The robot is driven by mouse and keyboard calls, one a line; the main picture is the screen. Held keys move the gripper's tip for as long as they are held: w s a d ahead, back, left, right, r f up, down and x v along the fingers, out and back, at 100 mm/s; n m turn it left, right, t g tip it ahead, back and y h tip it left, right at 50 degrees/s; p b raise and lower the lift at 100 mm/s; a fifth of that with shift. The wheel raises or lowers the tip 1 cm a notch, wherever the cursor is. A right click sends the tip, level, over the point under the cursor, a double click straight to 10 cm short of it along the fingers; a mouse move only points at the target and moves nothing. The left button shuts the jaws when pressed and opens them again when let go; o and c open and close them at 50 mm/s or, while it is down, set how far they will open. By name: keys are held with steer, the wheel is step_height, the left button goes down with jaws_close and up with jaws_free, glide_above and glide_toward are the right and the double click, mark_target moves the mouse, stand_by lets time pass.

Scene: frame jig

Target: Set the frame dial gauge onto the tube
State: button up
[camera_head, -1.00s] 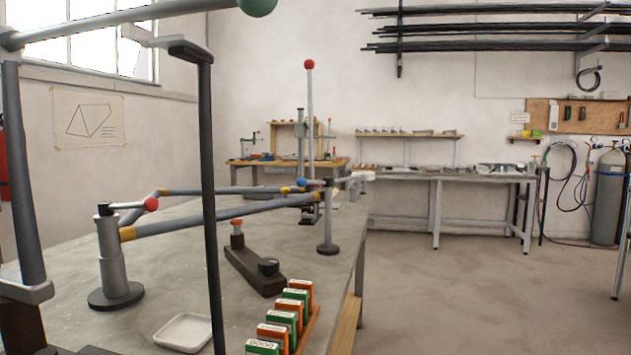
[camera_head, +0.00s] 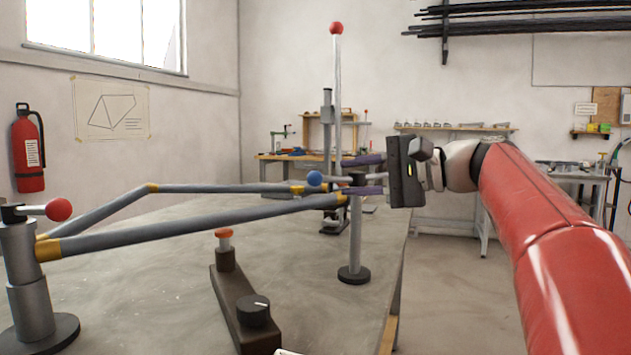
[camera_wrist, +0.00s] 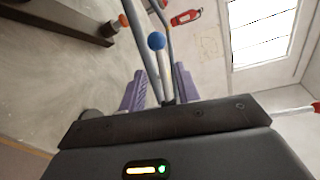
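My gripper (camera_head: 360,176) reaches in from the right with its two purple fingers spread apart, one above the other. The blue-balled lever (camera_head: 315,178) and its stand's head lie at the fingers; contact is unclear. In the wrist view, the lever's blue ball (camera_wrist: 157,41) shows beyond the gap between the spread fingers (camera_wrist: 160,88). The grey frame tubes (camera_head: 200,225) with yellow bands run from the left stand (camera_head: 28,285) to the blue-balled stand. A dark bar (camera_head: 240,310) with a black knob and an orange-capped post, possibly the dial gauge, lies on the table.
A red-balled lever (camera_head: 58,209) tops the left stand. A tall rod with a red ball (camera_head: 336,28) rises behind my gripper. The concrete table (camera_head: 150,310) is clear around the bar. A fire extinguisher (camera_head: 28,150) hangs at left.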

mark_target(330, 179)
steer(key=x, duration=0.7)
steer(key=shift+a, duration=0.4)
steer(key=shift+c, duration=0.4)
jaws_close()
